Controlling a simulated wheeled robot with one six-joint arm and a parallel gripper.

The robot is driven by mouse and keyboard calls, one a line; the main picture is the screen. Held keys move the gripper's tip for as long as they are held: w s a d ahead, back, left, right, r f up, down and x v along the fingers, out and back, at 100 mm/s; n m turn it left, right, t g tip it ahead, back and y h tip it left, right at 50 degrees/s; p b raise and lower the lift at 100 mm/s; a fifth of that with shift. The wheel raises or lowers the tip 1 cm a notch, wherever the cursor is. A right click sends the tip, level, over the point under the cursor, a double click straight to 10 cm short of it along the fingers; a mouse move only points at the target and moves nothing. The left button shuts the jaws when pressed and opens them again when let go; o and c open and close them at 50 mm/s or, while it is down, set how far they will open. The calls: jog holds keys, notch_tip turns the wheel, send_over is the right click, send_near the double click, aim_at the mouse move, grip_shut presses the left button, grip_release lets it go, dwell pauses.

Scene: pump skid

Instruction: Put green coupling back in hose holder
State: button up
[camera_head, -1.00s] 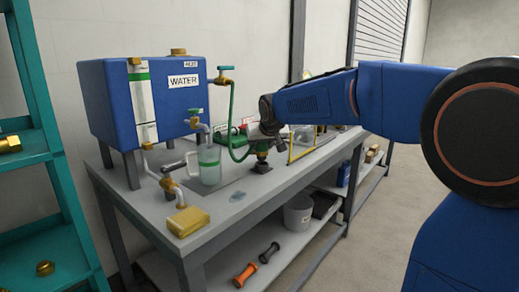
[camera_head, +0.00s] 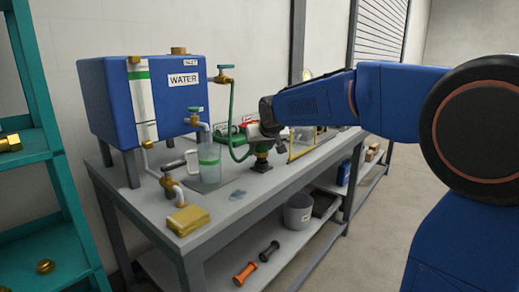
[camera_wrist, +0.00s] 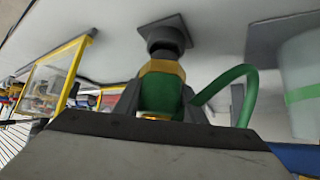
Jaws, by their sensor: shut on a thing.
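The green coupling (camera_wrist: 161,96) with its brass collar sits between the two dark fingers of my gripper (camera_wrist: 160,85) in the wrist view. My gripper is shut on it. The hose holder (camera_wrist: 166,36), a black round cup on a square grey plate, lies directly beyond the collar, and the collar's end appears to meet the cup. How deep it sits in the cup cannot be told. In the head view the green coupling (camera_head: 262,150) is upright just above the hose holder (camera_head: 261,164), under my gripper (camera_head: 264,140). A green hose (camera_head: 231,123) loops from it to the left.
The blue water tank (camera_head: 150,100) stands at the bench's left. A clear jug (camera_head: 209,165) with a green band is left of the holder. A yellow-framed clear panel (camera_head: 303,145) stands close to the right. A brass block (camera_head: 187,220) lies at the front corner.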

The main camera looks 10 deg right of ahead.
jog(key=shift+f, duration=1.25)
dwell(0.4)
jog(key=o, duration=1.1)
jog(key=shift+s+r, duration=0.1)
jog(key=v, duration=1.7)
jog(key=shift+s, duration=0.1)
